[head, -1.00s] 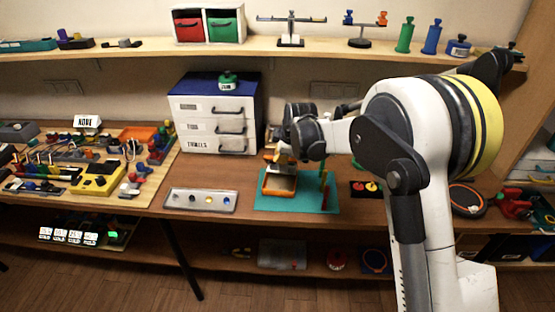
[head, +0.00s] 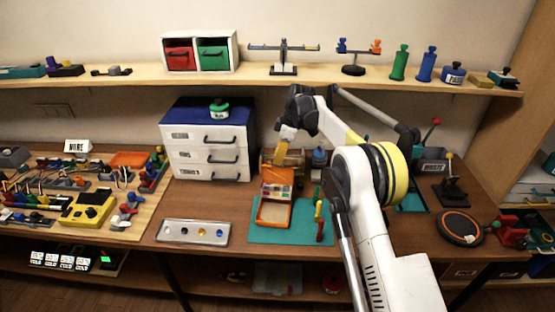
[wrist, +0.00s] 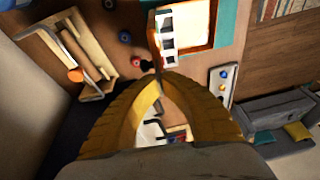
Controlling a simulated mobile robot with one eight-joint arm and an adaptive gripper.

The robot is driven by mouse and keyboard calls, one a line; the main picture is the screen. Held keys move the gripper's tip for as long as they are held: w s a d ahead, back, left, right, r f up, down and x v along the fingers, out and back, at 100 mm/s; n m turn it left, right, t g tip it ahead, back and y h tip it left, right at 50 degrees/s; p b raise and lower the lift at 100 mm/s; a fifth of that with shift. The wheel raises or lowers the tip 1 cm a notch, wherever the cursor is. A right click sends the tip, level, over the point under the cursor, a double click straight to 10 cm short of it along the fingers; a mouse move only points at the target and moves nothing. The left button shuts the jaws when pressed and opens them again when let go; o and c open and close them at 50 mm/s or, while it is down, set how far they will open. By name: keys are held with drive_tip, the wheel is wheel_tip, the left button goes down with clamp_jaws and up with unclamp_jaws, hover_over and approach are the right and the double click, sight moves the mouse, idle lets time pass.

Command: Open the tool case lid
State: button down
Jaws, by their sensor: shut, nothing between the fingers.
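The orange tool case (head: 257,213) sits on a teal mat (head: 245,236). Its lid (head: 265,183) stands raised at the back, with small pale, red and green patches on the face toward me. The front part shows an orange rim around a brown inside. My gripper (head: 279,163) is just above and behind the lid's top edge, fingers pointing down. In the wrist view my gripper's yellow fingers (wrist: 157,78) meet at the tips, close to the case's edge (wrist: 213,44). I cannot tell whether they touch it.
A white drawer unit (head: 210,155) stands left of the case. A grey panel with round knobs (head: 193,232) lies left of the mat. A wooden holder (wrist: 85,60) shows in the wrist view.

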drive_tip(key=shift+w, duration=0.25)
idle(0.3)
drive_tip(key=c, duration=1.6)
unclamp_jaws()
drive_tip(key=shift+r, duration=0.15)
drive_tip(key=v, duration=1.1)
drive_tip(key=shift+d+r, duration=0.2)
drive_tip(key=shift+r, duration=0.15)
